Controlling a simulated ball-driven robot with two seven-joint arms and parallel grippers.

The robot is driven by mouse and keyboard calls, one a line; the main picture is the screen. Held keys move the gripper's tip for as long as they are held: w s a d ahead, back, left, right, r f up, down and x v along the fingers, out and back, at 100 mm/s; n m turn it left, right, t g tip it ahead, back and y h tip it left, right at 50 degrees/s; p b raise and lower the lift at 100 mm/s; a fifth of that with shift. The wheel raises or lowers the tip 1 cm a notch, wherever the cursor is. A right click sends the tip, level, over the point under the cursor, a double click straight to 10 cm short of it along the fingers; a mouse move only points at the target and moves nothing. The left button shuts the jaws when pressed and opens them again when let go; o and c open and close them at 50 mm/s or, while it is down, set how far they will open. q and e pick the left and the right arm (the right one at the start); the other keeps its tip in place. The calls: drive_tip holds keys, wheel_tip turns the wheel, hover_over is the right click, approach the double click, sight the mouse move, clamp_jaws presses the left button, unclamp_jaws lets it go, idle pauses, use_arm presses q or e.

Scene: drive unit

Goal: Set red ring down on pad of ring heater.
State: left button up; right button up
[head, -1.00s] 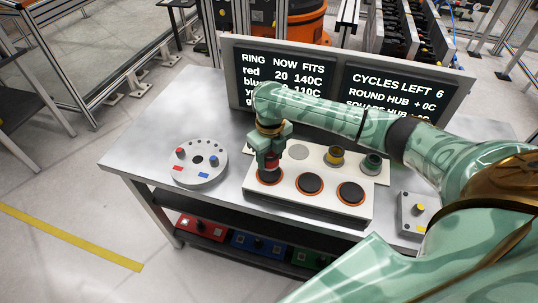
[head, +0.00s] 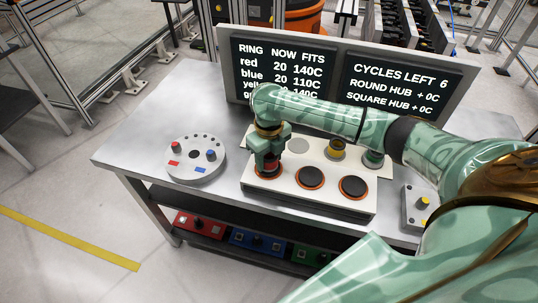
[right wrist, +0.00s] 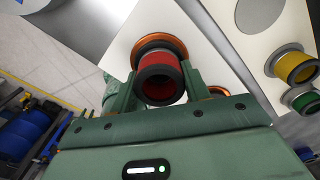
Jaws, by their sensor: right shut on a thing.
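My right gripper (head: 267,163) is shut on the red ring (head: 267,170). It holds the ring low over the left front pad of the white ring heater (head: 285,188). In the right wrist view the red ring (right wrist: 160,84), with dark rims, sits between the two fingers. The pad's orange rim (right wrist: 150,41) shows just behind it. I cannot tell whether the ring touches the pad. The middle pad (head: 310,177) and right pad (head: 353,187) are dark with orange rims and bare. My left gripper is not in view.
A yellow ring (head: 336,149) and a green ring (head: 373,158) stand behind the pads. A round grey disc (head: 195,159) with red and blue parts lies left of the heater. A small box with a yellow knob (head: 422,203) is at right. A display board (head: 345,75) stands behind.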

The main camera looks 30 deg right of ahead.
drive_tip(key=shift+f, duration=0.1)
idle(0.4)
drive_tip(key=o, duration=1.2)
wheel_tip(320, 180, up, 16)
drive_tip(key=p, duration=0.6)
drive_tip(key=shift+r, duration=0.2)
